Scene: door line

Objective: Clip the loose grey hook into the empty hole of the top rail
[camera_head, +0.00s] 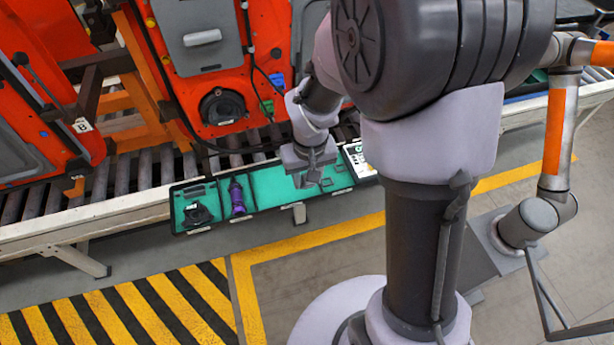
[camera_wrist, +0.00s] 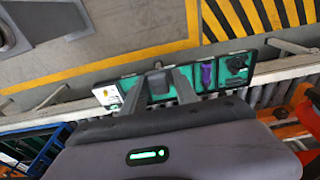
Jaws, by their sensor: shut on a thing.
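My gripper (camera_head: 314,178) is low over the green-lined tray (camera_head: 264,191) at the conveyor's front edge. In the wrist view, my gripper (camera_wrist: 160,80) has its two fingers around a small dark grey piece (camera_wrist: 158,84), which seems to be the grey hook; its shape is hard to make out. It is largely hidden in the head view. Whether the piece touches the tray liner cannot be told. The top rail and its empty hole cannot be made out in either view.
The tray also holds a black part (camera_head: 197,213), a purple part (camera_head: 237,197) and white items (camera_head: 357,158). Orange doors (camera_head: 205,75) stand behind on the roller conveyor (camera_head: 150,170). A second robot arm (camera_head: 556,140) is at right. The striped floor (camera_head: 130,310) in front is clear.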

